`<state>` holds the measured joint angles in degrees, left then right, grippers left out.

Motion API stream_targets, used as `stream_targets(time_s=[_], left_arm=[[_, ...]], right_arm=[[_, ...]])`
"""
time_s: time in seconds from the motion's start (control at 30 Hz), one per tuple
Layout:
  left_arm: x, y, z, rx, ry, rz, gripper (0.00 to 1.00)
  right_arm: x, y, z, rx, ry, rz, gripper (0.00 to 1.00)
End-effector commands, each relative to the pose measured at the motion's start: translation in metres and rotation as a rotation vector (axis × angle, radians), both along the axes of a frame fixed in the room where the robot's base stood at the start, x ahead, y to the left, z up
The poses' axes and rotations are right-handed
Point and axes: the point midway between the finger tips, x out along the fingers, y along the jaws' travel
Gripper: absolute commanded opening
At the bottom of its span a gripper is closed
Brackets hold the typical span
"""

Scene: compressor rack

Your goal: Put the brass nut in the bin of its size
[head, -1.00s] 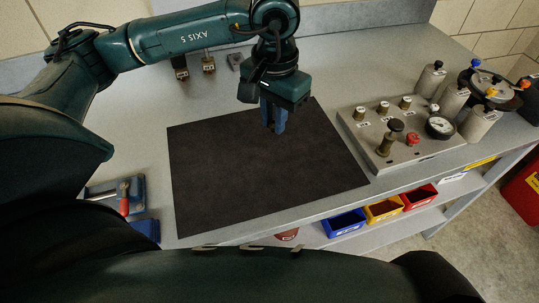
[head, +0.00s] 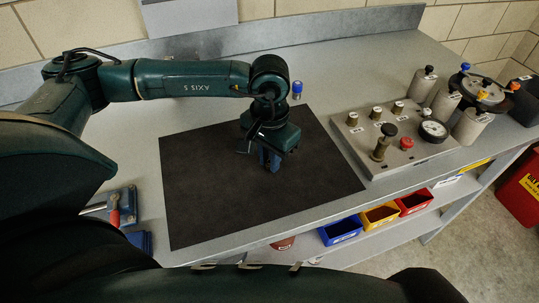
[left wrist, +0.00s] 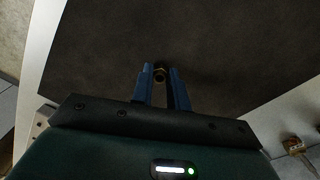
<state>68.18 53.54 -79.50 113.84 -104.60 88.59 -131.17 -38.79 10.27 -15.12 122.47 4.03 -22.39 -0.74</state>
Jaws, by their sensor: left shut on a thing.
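My left gripper (head: 270,160) points down over the dark mat (head: 215,190) on the bench. In the left wrist view its blue fingers (left wrist: 164,84) are shut on the small brass nut (left wrist: 160,74), held between the tips. In the head view the nut is hidden by the gripper. A blue bin (head: 341,230), a yellow bin (head: 380,217) and a red bin (head: 415,202) stand in a row below the bench's front edge; their size labels are too small to read. My right gripper is not in view.
A grey valve panel (head: 395,145) with knobs and a gauge (head: 433,131) stands right of the mat, with several grey cylinders behind it. A blue-topped item (head: 297,88) stands behind the mat. A red-handled tool (head: 115,212) lies at left. Most of the mat is clear.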

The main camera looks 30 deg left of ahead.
Motion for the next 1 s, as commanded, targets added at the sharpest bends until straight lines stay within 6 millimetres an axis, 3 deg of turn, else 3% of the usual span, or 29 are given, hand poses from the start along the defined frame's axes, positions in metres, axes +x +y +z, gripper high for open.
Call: stream_targets(time_s=[0.23,0.27,0.5,0.8,1.0], left_arm=[[0.000,0.000,-0.005,0.000,-0.001,0.000,0.00],[0.000,0.000,-0.003,0.000,-0.001,0.000,0.18],[0.000,0.000,-0.002,0.000,0.000,0.000,0.37],[0.000,0.000,0.001,0.000,0.000,0.000,0.38],[0.001,0.000,0.025,-0.001,-0.006,0.000,0.38]], right_arm=[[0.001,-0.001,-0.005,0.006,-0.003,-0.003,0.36],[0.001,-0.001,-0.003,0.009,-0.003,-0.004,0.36],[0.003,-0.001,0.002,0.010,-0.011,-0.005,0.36],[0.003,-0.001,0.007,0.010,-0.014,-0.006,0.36],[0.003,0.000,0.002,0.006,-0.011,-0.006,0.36]])
